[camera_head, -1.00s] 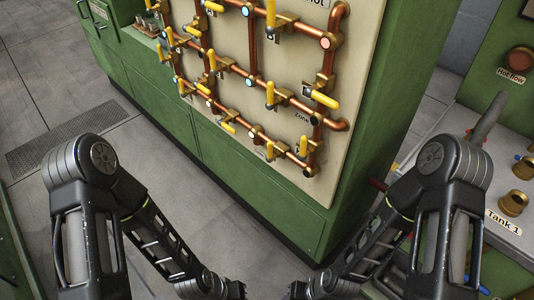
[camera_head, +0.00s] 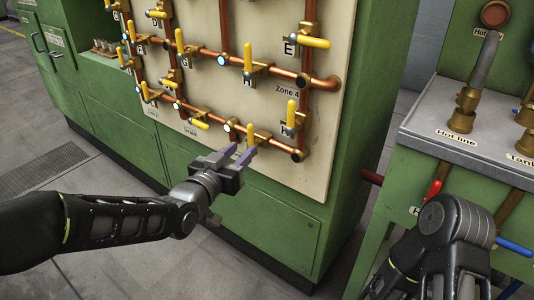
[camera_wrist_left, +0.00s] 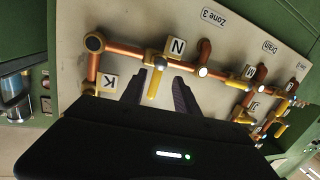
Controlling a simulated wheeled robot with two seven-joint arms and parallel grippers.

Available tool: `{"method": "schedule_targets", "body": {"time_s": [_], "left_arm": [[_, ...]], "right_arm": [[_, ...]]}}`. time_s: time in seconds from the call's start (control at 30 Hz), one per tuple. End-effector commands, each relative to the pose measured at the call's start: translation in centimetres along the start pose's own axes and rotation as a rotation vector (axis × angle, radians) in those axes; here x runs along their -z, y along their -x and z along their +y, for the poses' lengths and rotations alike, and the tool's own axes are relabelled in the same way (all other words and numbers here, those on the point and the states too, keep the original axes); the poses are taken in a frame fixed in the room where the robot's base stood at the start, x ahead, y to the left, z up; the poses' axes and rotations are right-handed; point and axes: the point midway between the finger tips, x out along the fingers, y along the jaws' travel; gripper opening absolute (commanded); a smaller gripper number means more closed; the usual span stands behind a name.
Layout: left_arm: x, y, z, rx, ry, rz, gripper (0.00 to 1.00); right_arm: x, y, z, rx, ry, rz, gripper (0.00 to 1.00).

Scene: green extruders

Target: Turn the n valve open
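The N valve, labelled N in the left wrist view, has a yellow lever (camera_wrist_left: 157,80) standing across its copper pipe. In the head view, this lever (camera_head: 251,134) points up on the panel's bottom pipe row. My left gripper (camera_head: 236,153) is open, with its purple fingertips close to the lever. In the left wrist view, the left gripper's dark fingers (camera_wrist_left: 158,94) are spread on either side of the lever, with gaps visible. Whether they reach around its depth is hard to tell. My right gripper is out of view; only part of that arm shows at lower right.
A valve with label K (camera_wrist_left: 107,83) and a yellow lever (camera_head: 291,113) is just right of N in the head view. Several other yellow-levered valves fill the beige panel (camera_head: 325,165). A bench (camera_head: 420,128) with brass fittings stands at right. Grey floor is open at lower left.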

Motion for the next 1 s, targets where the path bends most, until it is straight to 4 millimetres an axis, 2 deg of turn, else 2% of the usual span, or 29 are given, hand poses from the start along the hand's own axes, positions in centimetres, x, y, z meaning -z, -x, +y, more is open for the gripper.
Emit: {"method": "schedule_targets", "body": {"time_s": [0.03,0.13,0.57,0.67,1.0], "left_arm": [[2.3,0.0,-0.3,0.000,-0.025,0.048,0.37],[3.7,-0.1,0.0,-0.016,-0.065,0.101,0.37],[3.7,-0.6,0.0,-0.015,-0.065,0.103,0.37],[3.8,-1.6,0.0,-0.015,-0.064,0.102,0.37],[4.2,-6.6,0.1,-0.015,-0.064,0.101,0.37]], "right_arm": [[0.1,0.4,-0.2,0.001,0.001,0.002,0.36],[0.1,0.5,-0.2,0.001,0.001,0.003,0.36],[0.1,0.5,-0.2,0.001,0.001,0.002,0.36],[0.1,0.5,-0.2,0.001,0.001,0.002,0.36],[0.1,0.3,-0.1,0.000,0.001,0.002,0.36]]}}
